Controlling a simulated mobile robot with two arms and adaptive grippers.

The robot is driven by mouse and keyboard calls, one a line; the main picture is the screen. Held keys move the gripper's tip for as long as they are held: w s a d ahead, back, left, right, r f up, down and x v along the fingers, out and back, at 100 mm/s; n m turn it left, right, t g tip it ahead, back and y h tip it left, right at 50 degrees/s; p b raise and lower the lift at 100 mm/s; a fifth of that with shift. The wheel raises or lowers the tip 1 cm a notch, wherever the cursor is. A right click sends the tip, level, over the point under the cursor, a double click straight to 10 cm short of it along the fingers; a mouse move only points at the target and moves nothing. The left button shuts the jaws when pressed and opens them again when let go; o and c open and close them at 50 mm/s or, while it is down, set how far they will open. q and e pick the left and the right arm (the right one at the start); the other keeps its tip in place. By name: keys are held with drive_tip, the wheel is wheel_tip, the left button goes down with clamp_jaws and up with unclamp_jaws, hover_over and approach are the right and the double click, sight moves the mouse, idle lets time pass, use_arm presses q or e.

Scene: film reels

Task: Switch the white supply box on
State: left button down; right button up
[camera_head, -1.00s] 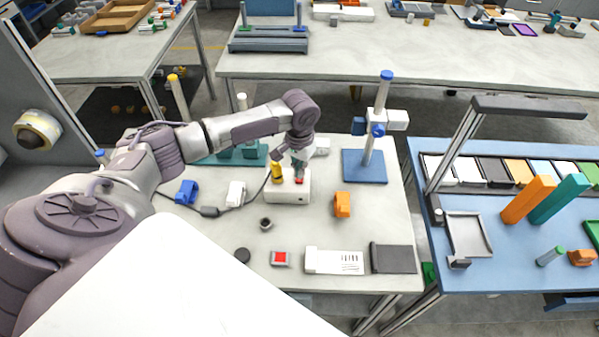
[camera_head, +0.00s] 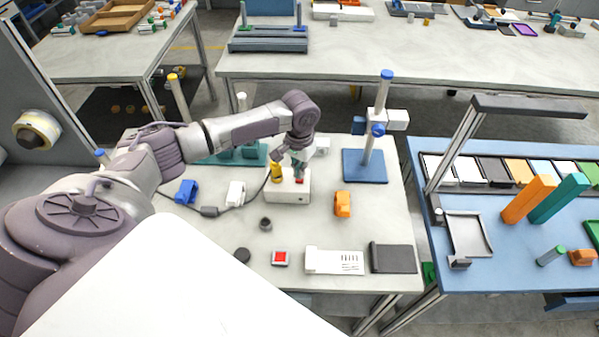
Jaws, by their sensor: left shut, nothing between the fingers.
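The white supply box (camera_head: 288,196) stands on the middle grey table. A yellow part (camera_head: 277,172) stands at the left of its top, and a small red part (camera_head: 299,181) shows on the right of its top. A dark cable (camera_head: 246,204) runs from the box to the left. My left gripper (camera_head: 299,177) is shut and empty, pointing down at the box's top right, with its tips at or just above the red part. I cannot tell whether they touch it. The gripper hides part of the box's top. My right gripper is not in view.
An orange block (camera_head: 343,204) stands right of the box, and a blue stand (camera_head: 365,166) behind it. In front lie a dark ring (camera_head: 265,223), a red button (camera_head: 280,258), a white labelled plate (camera_head: 334,261) and a dark plate (camera_head: 393,258). A white clip (camera_head: 235,193) lies left.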

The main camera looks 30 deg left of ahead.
use_arm(q)
drive_tip(key=shift+f+b, duration=0.35)
drive_tip(key=shift+f, duration=0.7)
drive_tip(key=shift+r, duration=0.15)
idle(0.3)
wheel_tip(320, 180, up, 7)
drive_tip(key=p, duration=0.8)
idle(0.5)
